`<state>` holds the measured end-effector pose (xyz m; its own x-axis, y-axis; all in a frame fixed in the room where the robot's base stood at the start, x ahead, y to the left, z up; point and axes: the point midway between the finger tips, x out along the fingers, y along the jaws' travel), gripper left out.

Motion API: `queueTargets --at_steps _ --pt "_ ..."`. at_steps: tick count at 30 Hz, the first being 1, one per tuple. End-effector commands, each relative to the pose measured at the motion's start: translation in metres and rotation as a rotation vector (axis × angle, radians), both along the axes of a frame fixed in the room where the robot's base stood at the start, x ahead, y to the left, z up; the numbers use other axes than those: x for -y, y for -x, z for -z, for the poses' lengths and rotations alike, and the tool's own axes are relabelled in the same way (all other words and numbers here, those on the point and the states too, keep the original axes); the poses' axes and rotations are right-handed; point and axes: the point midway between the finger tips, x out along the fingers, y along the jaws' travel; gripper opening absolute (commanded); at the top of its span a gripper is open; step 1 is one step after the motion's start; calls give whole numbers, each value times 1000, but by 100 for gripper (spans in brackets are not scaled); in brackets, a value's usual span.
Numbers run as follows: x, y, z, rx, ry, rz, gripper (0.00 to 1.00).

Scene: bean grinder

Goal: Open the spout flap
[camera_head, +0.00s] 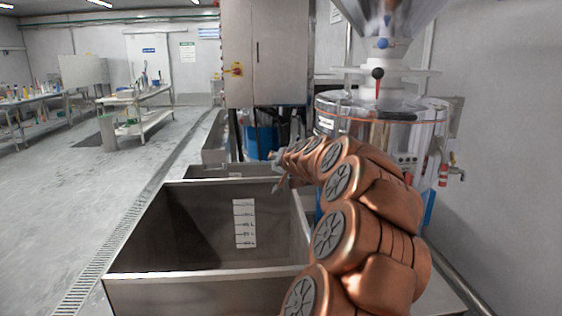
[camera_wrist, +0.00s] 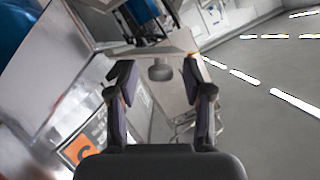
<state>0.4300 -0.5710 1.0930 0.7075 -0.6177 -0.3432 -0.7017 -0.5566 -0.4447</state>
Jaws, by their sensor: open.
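The grinder (camera_head: 380,125) stands at the right in the head view, a shiny metal drum with a clear hopper above. In the wrist view a pale flat plate (camera_wrist: 178,42), perhaps the spout flap, lies beyond the fingers. A rounded grey knob (camera_wrist: 160,72) shows at it, between the fingertips in the picture. I cannot tell whether the fingers reach around the knob; no contact is visible. My gripper (camera_wrist: 157,66) is open, with one finger on each side. In the head view my gripper (camera_head: 281,171) is small, left of the grinder; my arm hides the spout area.
A large open steel bin (camera_head: 205,276) with a volume scale stands at the front left, below my gripper. A steel cabinet (camera_head: 264,50) stands behind. A blue barrel (camera_head: 262,141) is under it. The floor at the left (camera_head: 60,190) is free.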

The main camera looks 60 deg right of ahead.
Motion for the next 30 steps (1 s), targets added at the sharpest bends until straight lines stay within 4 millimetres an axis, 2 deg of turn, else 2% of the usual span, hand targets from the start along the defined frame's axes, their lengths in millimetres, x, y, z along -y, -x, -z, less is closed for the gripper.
queueTargets --at_steps 5,24,30 --pt "-7 9 -5 1 1 0 50" --pt "-60 71 -34 1 1 3 50" --pt "-70 82 -41 1 2 2 50"
